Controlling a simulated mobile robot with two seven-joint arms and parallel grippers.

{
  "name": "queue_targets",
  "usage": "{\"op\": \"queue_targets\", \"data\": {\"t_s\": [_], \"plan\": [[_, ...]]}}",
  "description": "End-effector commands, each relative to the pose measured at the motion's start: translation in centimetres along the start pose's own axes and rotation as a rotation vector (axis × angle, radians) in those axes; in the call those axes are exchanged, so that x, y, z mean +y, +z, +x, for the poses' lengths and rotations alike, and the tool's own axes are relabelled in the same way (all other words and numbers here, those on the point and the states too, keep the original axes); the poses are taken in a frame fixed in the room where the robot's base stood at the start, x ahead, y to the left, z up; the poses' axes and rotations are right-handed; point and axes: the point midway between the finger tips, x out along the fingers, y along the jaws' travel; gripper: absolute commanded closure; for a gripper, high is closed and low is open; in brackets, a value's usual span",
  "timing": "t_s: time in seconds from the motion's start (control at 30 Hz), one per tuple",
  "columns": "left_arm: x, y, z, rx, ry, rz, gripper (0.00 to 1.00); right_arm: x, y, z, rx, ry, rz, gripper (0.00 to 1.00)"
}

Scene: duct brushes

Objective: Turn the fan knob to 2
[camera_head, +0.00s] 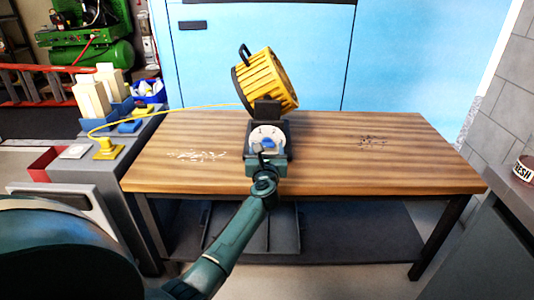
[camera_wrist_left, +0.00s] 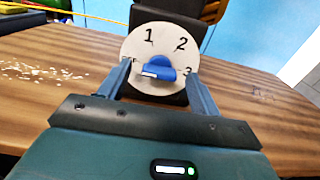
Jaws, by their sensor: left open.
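The yellow fan (camera_head: 265,80) stands on a dark base on the wooden table. The base carries a round pale dial (camera_head: 268,133) with a blue knob (camera_head: 268,143). In the left wrist view the dial (camera_wrist_left: 150,42) shows 1, 2 and 3; a mark at its left is partly hidden by a finger. The blue knob (camera_wrist_left: 158,70) lies roughly crosswise, its white mark at the left end, away from the 2. My left gripper (camera_head: 265,152) is in front of the dial. In the wrist view its open fingers (camera_wrist_left: 159,76) stand either side of the knob, apart from it. My right gripper is out of view.
The wooden table (camera_head: 380,165) has pale debris (camera_head: 198,156) at left and dark debris (camera_head: 373,141) at right. A yellow cable runs from the fan to a yellow block (camera_head: 108,149) on a grey cabinet at left. A grey counter stands at far right.

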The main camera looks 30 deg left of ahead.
Motion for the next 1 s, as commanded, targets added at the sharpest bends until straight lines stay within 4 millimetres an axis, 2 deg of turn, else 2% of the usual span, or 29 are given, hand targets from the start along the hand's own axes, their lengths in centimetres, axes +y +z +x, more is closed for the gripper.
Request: {"op": "queue_targets", "data": {"t_s": [0.1, 0.37, 0.9, 1.0], "plan": [[-0.02, -0.03, 0.64, 0.0, 0.0, -0.001, 0.36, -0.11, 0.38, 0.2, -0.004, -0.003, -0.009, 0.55], [-0.02, 0.04, 0.74, 0.001, -0.001, 0.0, 0.36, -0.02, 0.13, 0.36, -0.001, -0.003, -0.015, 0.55], [-0.02, 0.02, 0.71, 0.0, -0.001, 0.0, 0.79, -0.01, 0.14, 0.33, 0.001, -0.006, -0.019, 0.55], [-0.03, 0.02, 0.71, 0.001, -0.001, 0.001, 0.81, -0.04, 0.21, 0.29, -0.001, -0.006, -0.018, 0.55]]}}
